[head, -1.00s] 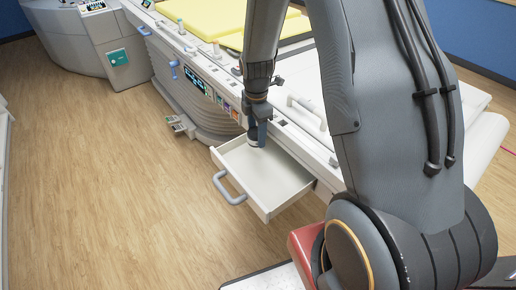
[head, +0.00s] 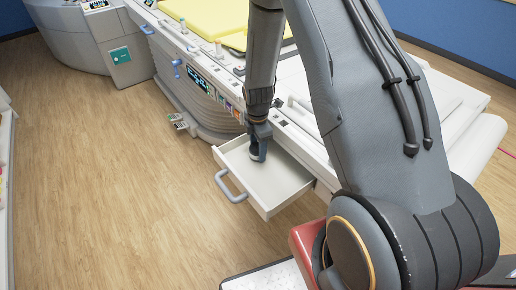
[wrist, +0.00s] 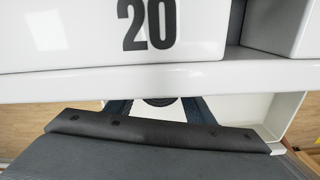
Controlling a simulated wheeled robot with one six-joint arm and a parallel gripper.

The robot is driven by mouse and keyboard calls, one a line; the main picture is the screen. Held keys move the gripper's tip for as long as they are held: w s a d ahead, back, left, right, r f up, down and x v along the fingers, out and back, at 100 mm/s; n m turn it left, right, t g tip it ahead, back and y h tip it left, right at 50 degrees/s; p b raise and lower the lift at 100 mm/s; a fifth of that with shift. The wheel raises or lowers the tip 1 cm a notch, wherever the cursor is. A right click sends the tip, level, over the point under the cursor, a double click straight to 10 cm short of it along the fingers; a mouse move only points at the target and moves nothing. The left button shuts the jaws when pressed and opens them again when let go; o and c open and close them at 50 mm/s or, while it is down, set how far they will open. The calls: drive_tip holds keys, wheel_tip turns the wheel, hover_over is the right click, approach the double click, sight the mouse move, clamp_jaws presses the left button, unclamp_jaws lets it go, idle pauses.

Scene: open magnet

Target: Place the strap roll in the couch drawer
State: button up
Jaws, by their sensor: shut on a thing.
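The couch drawer (head: 278,187) is pulled out from the couch's side, pale and empty apart from what I hold, with a grey-blue handle (head: 230,187) on its front. My gripper (head: 257,158) points down over the drawer's back left part. It is shut on the strap roll (wrist: 158,101), a dark round thing between the two fingers in the wrist view, mostly hidden. In the head view the roll is small and mostly covered by the fingers. I cannot tell whether it touches the drawer bottom. The drawer's pale wall also shows in the wrist view (wrist: 287,113).
The couch (head: 455,108) runs along behind the drawer, with a control panel (head: 197,80) and yellow pads (head: 205,18) further off. A white panel marked 20 (wrist: 70,35) and its ledge are close in the wrist view. Wooden floor (head: 110,190) is clear at left.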

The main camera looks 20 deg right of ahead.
drive_tip(key=o, duration=1.1)
drive_tip(key=shift+f, duration=0.1)
drive_tip(key=shift+c, duration=0.2)
wheel_tip(320, 180, up, 11)
drive_tip(key=b, duration=0.3)
drive_tip(key=s+a+r+m, duration=0.1)
drive_tip(key=s+r+m, duration=0.4)
drive_tip(key=s+m, duration=0.4)
drive_tip(key=s+a+r+m+t, duration=0.1)
drive_tip(key=s+r+m, duration=0.5)
drive_tip(key=s+m, duration=0.3)
drive_tip(key=shift+m, duration=0.7)
drive_tip(key=shift+a+r, duration=0.1)
